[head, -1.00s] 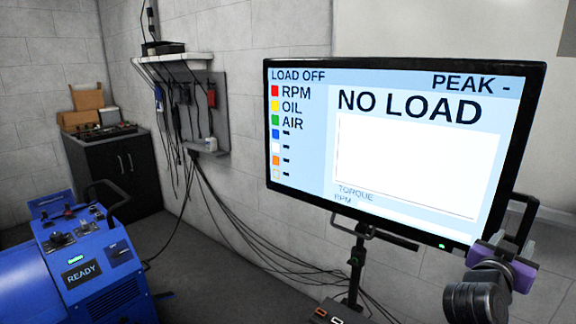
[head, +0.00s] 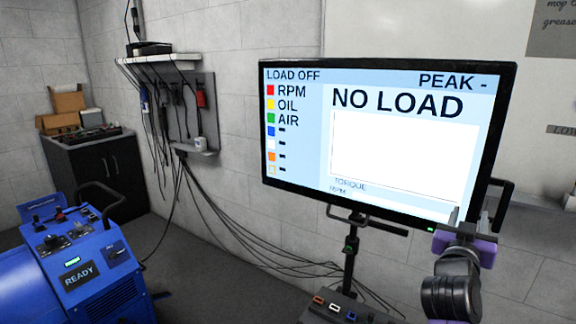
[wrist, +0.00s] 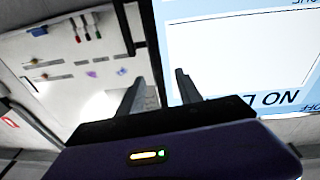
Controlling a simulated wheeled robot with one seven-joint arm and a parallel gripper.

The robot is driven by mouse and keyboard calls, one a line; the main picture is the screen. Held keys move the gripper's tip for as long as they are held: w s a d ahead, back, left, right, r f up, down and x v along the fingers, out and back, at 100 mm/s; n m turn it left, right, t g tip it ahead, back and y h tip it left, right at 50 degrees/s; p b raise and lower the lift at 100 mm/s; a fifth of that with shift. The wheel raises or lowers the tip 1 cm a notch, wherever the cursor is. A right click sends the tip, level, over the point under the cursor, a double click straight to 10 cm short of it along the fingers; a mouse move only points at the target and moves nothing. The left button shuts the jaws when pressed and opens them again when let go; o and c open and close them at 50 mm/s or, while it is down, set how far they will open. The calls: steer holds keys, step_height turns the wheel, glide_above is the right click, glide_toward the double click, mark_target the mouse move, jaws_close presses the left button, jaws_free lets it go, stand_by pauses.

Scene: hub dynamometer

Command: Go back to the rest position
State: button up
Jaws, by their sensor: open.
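My gripper (head: 468,219) is at the lower right of the head view, in front of the lower right corner of the monitor (head: 390,205). In the wrist view my gripper (wrist: 160,92) shows two dark fingers set apart with nothing between them. The monitor screen (wrist: 235,50) fills the upper right of the wrist view, upside down. It reads "NO LOAD", "LOAD OFF" and "PEAK -" in the head view. I cannot tell the exact gap between the gripper and the monitor.
A blue machine (head: 100,262) with a lit "READY" panel stands at the lower left. A black cabinet (head: 98,172) with boxes is behind it. Cables (head: 235,238) hang from a wall shelf (head: 160,60) and run along the floor. A whiteboard (wrist: 70,60) shows in the wrist view.

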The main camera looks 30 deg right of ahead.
steer(key=w+a+f+n+t+y, duration=0.25)
steer(key=a+n+t, duration=0.25)
steer(key=a, duration=0.4)
steer(key=w+a+f+n+t+y, duration=0.2)
steer(key=a+f+n+t+y, duration=0.25)
steer(key=a, duration=0.45)
steer(key=s+a+f+n+t+y, duration=0.2)
steer(key=s+a+y, duration=0.1)
steer(key=a, duration=0.4)
steer(key=s+a+f+n+t+y, duration=0.1)
steer(key=s+a+f+n+y, duration=0.15)
steer(key=a, duration=0.45)
steer(key=s+a+f+g+y, duration=0.2)
steer(key=s+a+f+y, duration=0.1)
steer(key=s+a, duration=0.4)
steer(key=s+a+f+g+y, duration=0.1)
steer(key=s+a+f+y, duration=0.2)
steer(key=s+a, duration=0.4)
steer(key=s+f, duration=0.1)
steer(key=s, duration=0.5)
steer(key=shift+a+f+m+g, duration=0.15)
steer(key=shift+f+m+g, duration=0.15)
steer(key=shift+g, duration=0.05)
